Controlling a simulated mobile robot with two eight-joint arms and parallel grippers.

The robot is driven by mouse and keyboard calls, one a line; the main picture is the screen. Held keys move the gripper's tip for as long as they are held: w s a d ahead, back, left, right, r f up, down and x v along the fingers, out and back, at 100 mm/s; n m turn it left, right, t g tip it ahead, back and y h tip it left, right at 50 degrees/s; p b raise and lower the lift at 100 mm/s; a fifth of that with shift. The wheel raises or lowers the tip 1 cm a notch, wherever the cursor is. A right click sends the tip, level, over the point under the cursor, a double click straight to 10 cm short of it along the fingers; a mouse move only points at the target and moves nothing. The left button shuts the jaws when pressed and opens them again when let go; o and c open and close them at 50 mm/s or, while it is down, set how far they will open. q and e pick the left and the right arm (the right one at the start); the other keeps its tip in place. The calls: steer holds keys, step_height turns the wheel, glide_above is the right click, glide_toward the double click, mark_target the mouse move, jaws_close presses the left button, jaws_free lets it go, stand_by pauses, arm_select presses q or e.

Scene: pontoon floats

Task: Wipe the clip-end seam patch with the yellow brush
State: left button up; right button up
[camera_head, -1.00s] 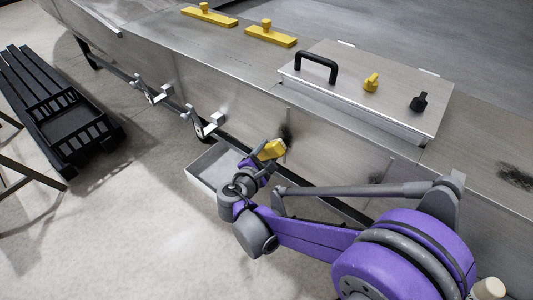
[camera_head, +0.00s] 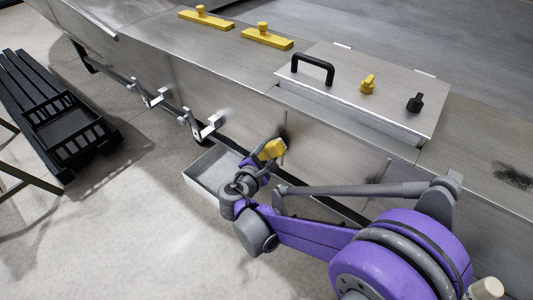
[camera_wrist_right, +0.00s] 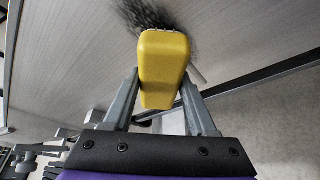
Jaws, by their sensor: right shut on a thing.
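My right gripper (camera_head: 262,158) is shut on the yellow brush (camera_head: 273,149), low beside the metal side wall of the pontoon. A dark smudged patch (camera_head: 284,132) lies on that wall by a vertical seam, just above and right of the brush, nearest the metal clips. In the right wrist view the brush (camera_wrist_right: 163,60) sits between the fingers, its far end overlapping the dark patch (camera_wrist_right: 143,12). I cannot tell whether it touches the wall. Another dark patch (camera_head: 380,171) is farther right on the wall, and one more (camera_head: 514,175) is on the top surface. My left gripper is out of view.
Metal clips (camera_head: 204,124) stick out from the wall to the left. A grey tray (camera_head: 205,170) is below the gripper. A lid with a black handle (camera_head: 313,66) and two knobs sits on top. A black rack (camera_head: 70,128) stands left on open floor.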

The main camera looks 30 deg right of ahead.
steer(key=shift+w+d, duration=0.2)
steer(key=shift+d, duration=0.25)
steer(key=shift+s, duration=0.15)
